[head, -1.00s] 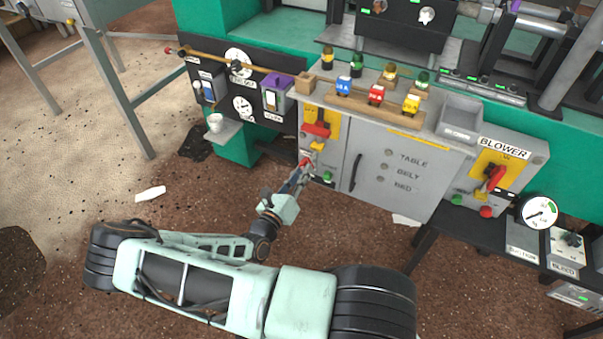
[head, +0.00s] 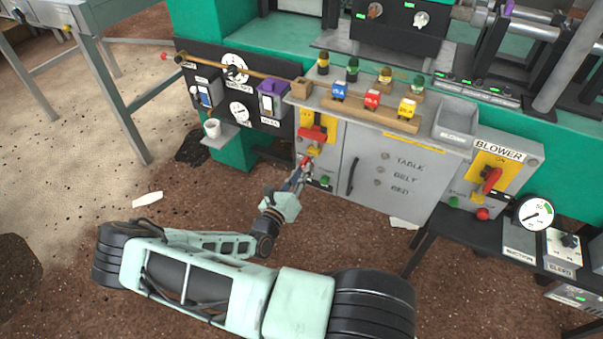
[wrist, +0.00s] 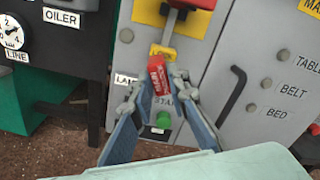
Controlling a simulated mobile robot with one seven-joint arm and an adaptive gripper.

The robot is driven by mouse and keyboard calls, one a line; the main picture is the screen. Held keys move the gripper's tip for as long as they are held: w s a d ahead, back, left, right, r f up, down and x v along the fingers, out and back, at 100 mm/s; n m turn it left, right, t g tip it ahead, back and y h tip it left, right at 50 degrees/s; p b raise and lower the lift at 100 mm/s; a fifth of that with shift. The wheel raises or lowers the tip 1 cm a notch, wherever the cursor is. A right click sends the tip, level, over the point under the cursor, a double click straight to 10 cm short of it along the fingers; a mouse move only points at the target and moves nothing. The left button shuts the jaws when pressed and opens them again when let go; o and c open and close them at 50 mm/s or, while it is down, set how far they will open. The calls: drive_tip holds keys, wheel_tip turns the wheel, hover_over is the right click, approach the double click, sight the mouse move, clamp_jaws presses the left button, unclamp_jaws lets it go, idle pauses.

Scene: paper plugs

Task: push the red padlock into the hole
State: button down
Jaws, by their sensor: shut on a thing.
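The red padlock (wrist: 159,77), with pale lettering on its face, is between the fingertips of my gripper (wrist: 160,84) in the wrist view. My gripper is shut on it. In the head view the padlock is a small red patch (head: 308,161) at the tip of my gripper (head: 304,170). It is just below a yellow tab (wrist: 162,52) under the red switch handle (head: 312,134) on the grey cabinet. The padlock's top end appears close to the tab; I cannot tell whether they touch. I cannot make out the hole or a shackle.
A green button (wrist: 163,119) is just below the padlock, partly behind my fingers. A black door handle (wrist: 232,104) is to the right. A shelf with blue, red and yellow padlock-like blocks (head: 371,100) is above. The dark gauge panel (head: 215,75) stands left.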

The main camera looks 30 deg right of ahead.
drive_tip(key=shift+w+d, duration=0.4)
drive_tip(key=shift+d, duration=0.15)
drive_tip(key=c, duration=1.8)
unclamp_jaws()
drive_tip(key=shift+o, duration=0.2)
drive_tip(key=v, duration=1.2)
